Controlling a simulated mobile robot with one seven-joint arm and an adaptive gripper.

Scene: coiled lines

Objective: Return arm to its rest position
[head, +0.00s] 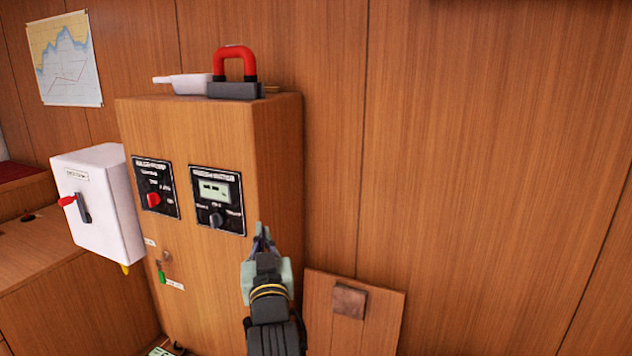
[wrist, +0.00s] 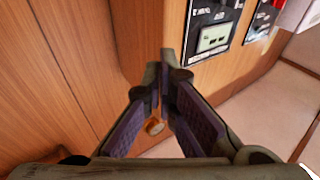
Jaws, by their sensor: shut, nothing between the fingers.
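My gripper (head: 261,232) is in front of the right edge of the wooden cabinet (head: 277,150), just below and right of the black panel with a small display (head: 217,201). Its fingertips (wrist: 163,72) meet in the wrist view, and the fingers are shut and empty. My arm reaches up from the bottom of the head view and hides part of the cabinet's lower right side. A small orange-brown round thing (wrist: 154,126) shows through the gap behind the fingers. I cannot tell what it is.
A red-handled padlock-like item (head: 235,68) and a white item (head: 190,84) lie on the cabinet. A white switch box (head: 98,203) with a red-tipped lever is at left. A loose wooden panel (head: 380,318) leans at lower right. Space before the right wall looks clear.

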